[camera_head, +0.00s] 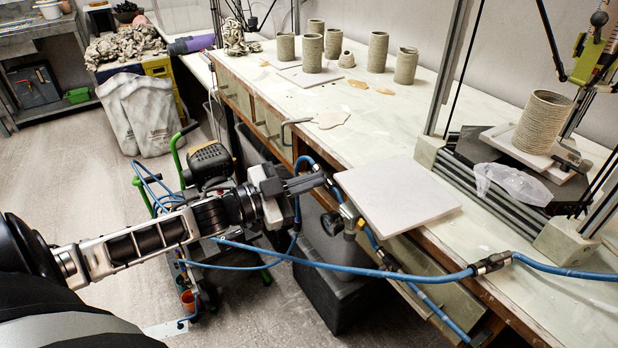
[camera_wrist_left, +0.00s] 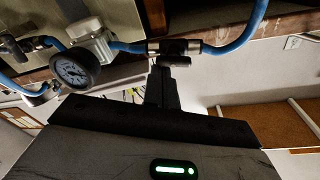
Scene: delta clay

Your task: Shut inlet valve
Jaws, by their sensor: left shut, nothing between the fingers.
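My left gripper (camera_head: 318,180) reaches in from the left, with its fingers shut and empty, at the front edge of the workbench. In the left wrist view the shut fingers (camera_wrist_left: 163,78) point up at a dark inline valve (camera_wrist_left: 174,50) on the blue air line. The fingertips are at or very near the valve's lower part; I cannot tell whether they touch. In the head view the valve is mostly hidden by the fingertips. Beside it are a round pressure gauge (camera_wrist_left: 75,68) and a pale regulator body (camera_wrist_left: 92,40). The gauge also shows in the head view (camera_head: 331,223). My right gripper is not in view.
The blue hose (camera_head: 400,273) loops in front of the bench, with a dark fitting (camera_head: 492,264) at its edge. A pale square board (camera_head: 395,195) lies above the gauge. A compressor (camera_head: 210,165) stands on the floor behind my arm. Clay cylinders (camera_head: 378,52) stand farther back.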

